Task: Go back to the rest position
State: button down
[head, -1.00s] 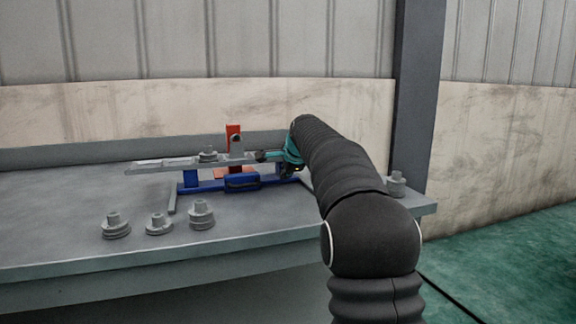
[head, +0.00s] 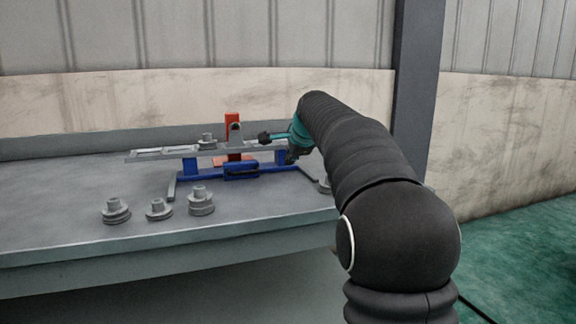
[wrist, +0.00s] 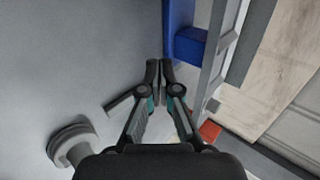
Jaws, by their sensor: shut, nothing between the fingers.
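My gripper (head: 266,138) is in the air close to the right end of the hoist fixture, at about the height of its grey beam in the head view. In the wrist view its two fingers (wrist: 159,76) are together with nothing between them. The fixture has a blue base (head: 240,171), a grey slotted beam (head: 160,154) and a red upright (head: 232,125). A grey stepped part (head: 208,141) sits on the beam. I cannot tell whether the fingertips touch the fixture. My arm hides the right part of the table.
A wall and dark pillar (head: 415,100) stand behind.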

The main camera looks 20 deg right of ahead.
jog(key=v, duration=0.6)
jog(key=shift+s+d, duration=0.15)
jog(key=shift+d, duration=0.05)
jog(key=s+a+n, duration=0.1)
jog(key=s, duration=0.2)
jog(key=s+a+f+n, duration=0.1)
jog(key=s+a, duration=0.1)
jog(key=s+a+f+n, duration=0.1)
jog(key=s+n, duration=0.1)
jog(key=s, duration=0.1)
jog(key=shift+s+a+f+g, duration=0.2)
jog(key=shift+s+a+g, duration=0.05)
jog(key=shift+s+g, duration=0.15)
jog(key=s+a+f+n+g, duration=0.1)
jog(key=s+a+f+n, duration=0.2)
jog(key=s+f+n, duration=0.4)
jog(key=s+a+f+n+g, duration=0.2)
jog(key=s+a+f+n, duration=0.2)
jog(key=s+f, duration=1)
jog(key=s+n, duration=0.3)
jog(key=s, duration=0.6)
jog(key=shift+s+f, duration=0.35)
jog(key=shift+a, duration=0.1)
